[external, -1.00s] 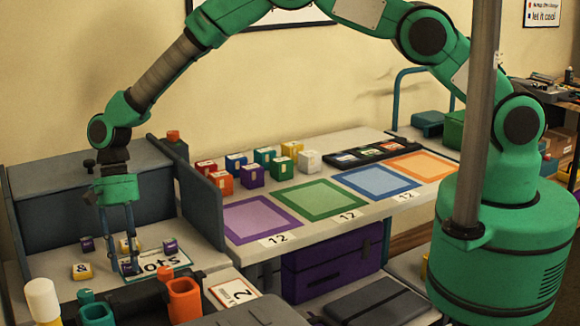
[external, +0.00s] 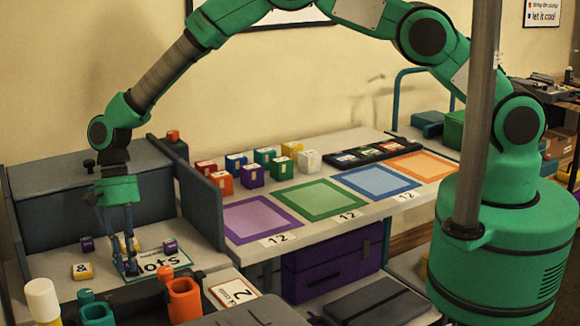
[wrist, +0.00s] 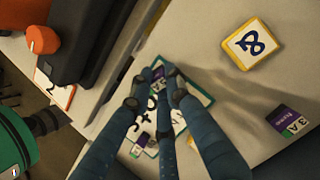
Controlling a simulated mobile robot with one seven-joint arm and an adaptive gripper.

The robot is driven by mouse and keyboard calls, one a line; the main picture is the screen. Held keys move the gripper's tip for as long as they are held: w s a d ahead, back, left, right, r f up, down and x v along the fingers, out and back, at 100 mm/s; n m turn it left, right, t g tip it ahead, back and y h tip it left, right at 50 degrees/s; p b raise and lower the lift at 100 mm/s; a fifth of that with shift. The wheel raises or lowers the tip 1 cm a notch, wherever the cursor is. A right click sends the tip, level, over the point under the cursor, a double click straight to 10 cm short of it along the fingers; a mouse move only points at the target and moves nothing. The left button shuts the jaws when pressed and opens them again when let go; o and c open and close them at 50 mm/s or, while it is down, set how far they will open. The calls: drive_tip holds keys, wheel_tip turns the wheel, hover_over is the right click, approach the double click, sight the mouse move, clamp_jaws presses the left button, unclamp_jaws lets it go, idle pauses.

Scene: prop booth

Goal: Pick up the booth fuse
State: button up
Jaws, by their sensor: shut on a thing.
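My gripper (external: 131,268) points down over the card marked "lots" (external: 180,262), its fingertips low at the card's left end. In the wrist view my gripper (wrist: 157,88) is shut on a small dark purple block, the booth fuse (wrist: 158,73), of which only a small part shows between the fingertips. Two similar purple blocks stand apart from it: one at the left (external: 87,243), and one on the card (external: 170,246). The one marked "3A" also shows at the right of the wrist view (wrist: 290,122).
A yellow "&" block (external: 81,270) lies left of the fingers. Another yellow block (external: 128,243) is partly hidden behind them. An orange cup (external: 184,299) and a dark bar stand in front. A grey box (external: 75,202) closes off the back.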

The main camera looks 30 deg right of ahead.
drive_tip(key=shift+r, duration=0.1)
drive_tip(key=shift+r, duration=0.45)
wheel_tip(320, 180, up, 3)
drive_tip(key=shift+d+f+p, duration=0.1)
drive_tip(key=shift+p, duration=0.35)
drive_tip(key=s+d, duration=0.2)
drive_tip(key=d, duration=0.2)
drive_tip(key=s+d+p, duration=0.1)
drive_tip(key=s+d, duration=0.2)
drive_tip(key=d, duration=0.2)
drive_tip(key=s+d+r, duration=0.1)
drive_tip(key=s+d, duration=0.2)
drive_tip(key=d, duration=0.1)
drive_tip(key=shift+d+r, duration=0.1)
drive_tip(key=shift+d, duration=0.25)
